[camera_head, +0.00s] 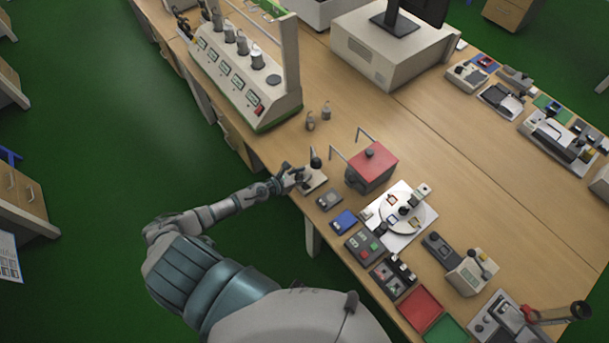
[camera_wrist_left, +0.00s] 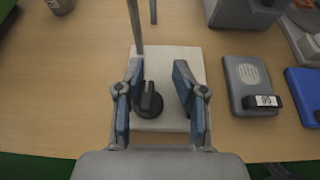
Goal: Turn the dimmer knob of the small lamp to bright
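The small lamp stands near the table's left edge in the head view, with a light base (camera_head: 314,181) and a dark rounded head (camera_head: 316,161) on a post. In the left wrist view its pale base plate (camera_wrist_left: 180,57) carries a black round dimmer knob (camera_wrist_left: 150,102) with a raised grip bar. My left gripper (camera_head: 293,178) is at the lamp. Its blue-padded fingers (camera_wrist_left: 158,85) are open, one on each side of the knob. The knob is nearer the left finger in the picture; I cannot tell whether they touch. My right gripper is not in view.
A grey box with a dial-like disc (camera_wrist_left: 248,78) and a blue box (camera_wrist_left: 305,88) lie right of the lamp. A red-topped device (camera_head: 371,166) stands beside it. Several instruments crowd the table's right part. Bare wood (camera_wrist_left: 85,70) lies left of the lamp.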

